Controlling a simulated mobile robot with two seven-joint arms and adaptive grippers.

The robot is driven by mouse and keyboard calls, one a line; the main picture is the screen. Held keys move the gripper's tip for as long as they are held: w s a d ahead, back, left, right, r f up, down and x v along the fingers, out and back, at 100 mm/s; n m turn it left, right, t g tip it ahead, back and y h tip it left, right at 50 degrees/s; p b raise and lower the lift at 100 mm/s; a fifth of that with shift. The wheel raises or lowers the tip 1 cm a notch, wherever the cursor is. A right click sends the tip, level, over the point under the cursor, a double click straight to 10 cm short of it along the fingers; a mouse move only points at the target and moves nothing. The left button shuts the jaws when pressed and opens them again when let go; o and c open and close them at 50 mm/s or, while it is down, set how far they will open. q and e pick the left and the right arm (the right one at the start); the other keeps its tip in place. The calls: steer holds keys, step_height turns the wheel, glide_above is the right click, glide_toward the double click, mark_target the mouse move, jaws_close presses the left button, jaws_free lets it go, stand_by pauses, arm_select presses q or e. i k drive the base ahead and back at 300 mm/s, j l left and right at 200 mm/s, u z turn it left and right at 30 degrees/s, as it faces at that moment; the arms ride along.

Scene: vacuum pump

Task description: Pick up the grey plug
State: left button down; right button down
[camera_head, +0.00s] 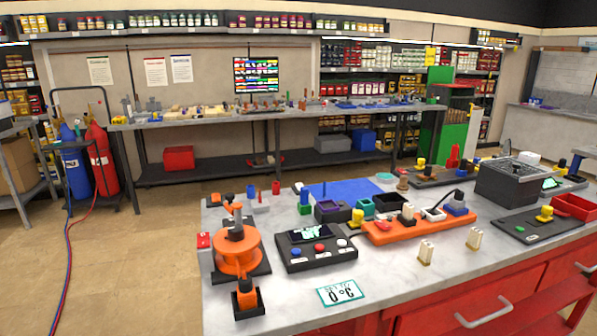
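No plug in the camera_head view is clearly grey. A whitish plug (407,212) stands upright at the back of the orange block (420,230) on the workbench. Two small cream upright pieces stand apart on the bench top in front of the block: a left piece (426,252) and a right piece (474,238). I cannot tell which of these is the grey plug. Neither of my grippers is in view.
Coloured bins and a dark grey box (508,184) stand behind and right.

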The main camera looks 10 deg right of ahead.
mark_target(458, 203)
steer(key=z, duration=1.35)
steer(key=l+u, duration=0.1)
steer(key=u, duration=0.35)
steer(key=i+l+u, duration=0.1)
steer(key=l+u, duration=0.15)
steer(key=l, duration=0.2)
steer(key=i+l+u, duration=0.1)
steer(key=l+u, duration=0.2)
steer(key=l, duration=0.2)
steer(key=l+u, duration=0.15)
steer(key=l, duration=0.8)
